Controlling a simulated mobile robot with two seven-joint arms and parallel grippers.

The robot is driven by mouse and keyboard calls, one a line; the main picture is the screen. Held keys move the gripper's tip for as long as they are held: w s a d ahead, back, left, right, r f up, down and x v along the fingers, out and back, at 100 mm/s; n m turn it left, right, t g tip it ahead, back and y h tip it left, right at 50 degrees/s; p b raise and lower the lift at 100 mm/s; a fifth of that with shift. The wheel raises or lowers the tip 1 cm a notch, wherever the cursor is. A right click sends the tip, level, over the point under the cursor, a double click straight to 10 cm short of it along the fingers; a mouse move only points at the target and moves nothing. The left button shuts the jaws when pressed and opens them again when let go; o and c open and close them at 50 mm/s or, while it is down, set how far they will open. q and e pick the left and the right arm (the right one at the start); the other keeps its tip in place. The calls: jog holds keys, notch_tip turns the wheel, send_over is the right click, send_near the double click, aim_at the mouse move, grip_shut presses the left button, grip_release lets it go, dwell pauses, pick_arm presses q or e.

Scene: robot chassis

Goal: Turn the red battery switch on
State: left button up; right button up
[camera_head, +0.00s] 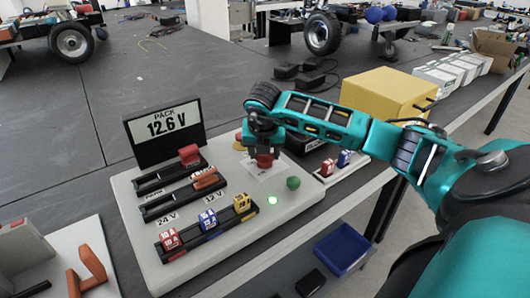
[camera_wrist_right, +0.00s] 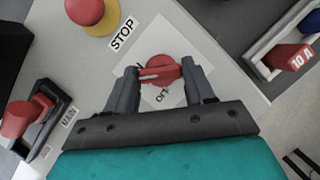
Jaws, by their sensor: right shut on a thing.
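The red battery switch (camera_wrist_right: 160,68) is a round knob with a raised bar, on a white label plate (camera_wrist_right: 178,36) whose lettering is partly covered. In the wrist view the bar lies nearly level across the picture. My right gripper (camera_wrist_right: 163,74) is shut on it, one finger at each end of the bar. In the head view the red switch (camera_head: 264,161) shows just below my right gripper (camera_head: 263,149), which comes down from above. I cannot read which position the switch points to. My left gripper is in no view.
The white panel (camera_head: 240,240) carries a display (camera_head: 166,124) reading "PACK 12.6 V", a lit green lamp (camera_head: 272,200), a green button (camera_head: 293,183) and coloured fuses (camera_head: 208,218). A red stop button (camera_wrist_right: 85,10) sits close by. A yellow box (camera_head: 385,95) stands behind my right arm.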

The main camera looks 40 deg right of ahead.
jog(key=shift+m, duration=0.6)
jog(key=o, duration=1)
jog(key=shift+o, duration=0.2)
jog(key=v, duration=1.3)
jog(key=shift+w+a+p, duration=0.25)
jog(key=shift+w+p, duration=0.05)
jog(key=shift+p, duration=0.15)
